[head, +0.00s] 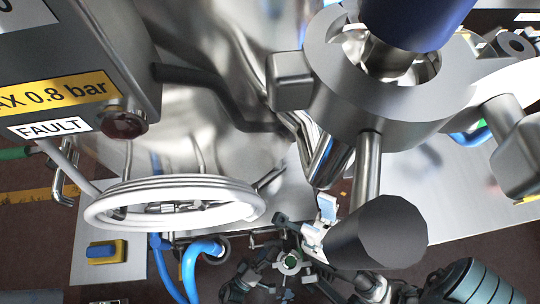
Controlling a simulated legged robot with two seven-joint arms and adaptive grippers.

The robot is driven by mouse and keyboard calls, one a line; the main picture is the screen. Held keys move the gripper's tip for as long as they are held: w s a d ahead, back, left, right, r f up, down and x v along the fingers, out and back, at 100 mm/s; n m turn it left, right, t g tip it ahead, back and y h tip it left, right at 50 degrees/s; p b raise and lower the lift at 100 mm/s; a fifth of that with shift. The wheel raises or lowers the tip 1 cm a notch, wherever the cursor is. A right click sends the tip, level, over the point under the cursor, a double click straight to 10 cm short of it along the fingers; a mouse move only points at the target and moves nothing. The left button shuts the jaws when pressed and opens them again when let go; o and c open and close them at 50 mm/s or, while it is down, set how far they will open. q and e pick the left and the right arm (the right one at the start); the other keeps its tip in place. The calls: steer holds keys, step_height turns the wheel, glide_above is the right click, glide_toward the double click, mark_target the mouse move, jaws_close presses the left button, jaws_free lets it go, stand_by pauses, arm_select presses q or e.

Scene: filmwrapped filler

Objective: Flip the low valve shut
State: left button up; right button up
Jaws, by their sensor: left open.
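I cannot single out the low valve for sure. A large steel fitting (345,95) with a blue top (415,18) fills the upper right, and a dark cone-shaped end (385,235) hangs below it. My left gripper (290,232) is open at the bottom centre, left of the dark cone, with nothing seen between its fingers. A pale blue-white part (325,212) stands close to its right, partly covered by the cone. My right arm (470,284) shows at the bottom right; its fingers are hidden or cannot be made out.
A grey box with a yellow pressure label (60,95) and a FAULT label (48,128) overhangs the upper left. A coiled white hose (175,203) hangs left of centre. Blue hoses (203,250) run below it. A yellow-and-blue block (105,250) lies at lower left.

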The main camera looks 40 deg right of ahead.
arm_select(q)
steer(key=shift+d, duration=0.1)
steer(key=shift+c, duration=0.5)
steer(key=c, duration=0.4)
jaws_close()
steer(key=shift+w, duration=0.1)
